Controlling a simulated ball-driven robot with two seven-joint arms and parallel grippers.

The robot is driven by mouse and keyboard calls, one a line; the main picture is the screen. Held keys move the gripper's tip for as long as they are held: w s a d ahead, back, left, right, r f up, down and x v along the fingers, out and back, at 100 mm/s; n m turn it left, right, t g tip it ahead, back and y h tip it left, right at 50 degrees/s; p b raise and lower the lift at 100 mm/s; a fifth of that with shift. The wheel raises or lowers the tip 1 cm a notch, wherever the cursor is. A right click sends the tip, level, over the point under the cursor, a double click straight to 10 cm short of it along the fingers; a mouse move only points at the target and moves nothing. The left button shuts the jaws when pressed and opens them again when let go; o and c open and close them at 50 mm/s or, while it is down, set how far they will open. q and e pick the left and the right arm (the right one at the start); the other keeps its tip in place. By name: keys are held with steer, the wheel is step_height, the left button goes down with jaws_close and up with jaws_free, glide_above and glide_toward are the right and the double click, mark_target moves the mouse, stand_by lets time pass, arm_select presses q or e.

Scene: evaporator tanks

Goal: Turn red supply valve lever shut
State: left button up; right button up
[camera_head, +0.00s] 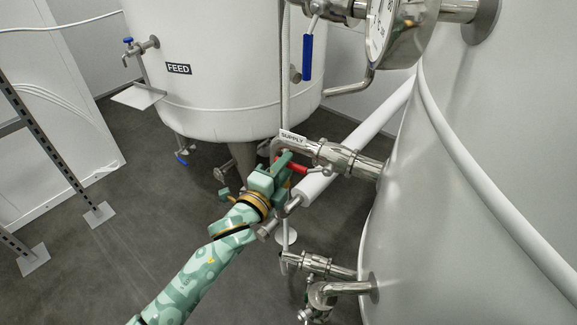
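The red supply valve lever (299,168) shows on the steel pipe fitting under the "SUPPLY" label (293,137), in the middle of the view. The supply valve body (340,158) joins a pipe that runs right into the large white tank. My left gripper (285,168) reaches up from the lower left and is at the lever's left end. Its green fingers hide part of the lever. I cannot tell whether the fingers are closed on it or only around it. My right gripper is not in view.
The white FEED tank (215,95) stands behind, and the large white tank (470,210) fills the right side. A blue-handled valve (307,57) hangs above. A white pipe (375,122) slants behind the supply valve. Lower steel fittings (318,264) stick out below.

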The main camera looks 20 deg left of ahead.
arm_select(q)
steer(key=shift+w+d, duration=0.15)
steer(key=shift+w, duration=0.7)
jaws_close()
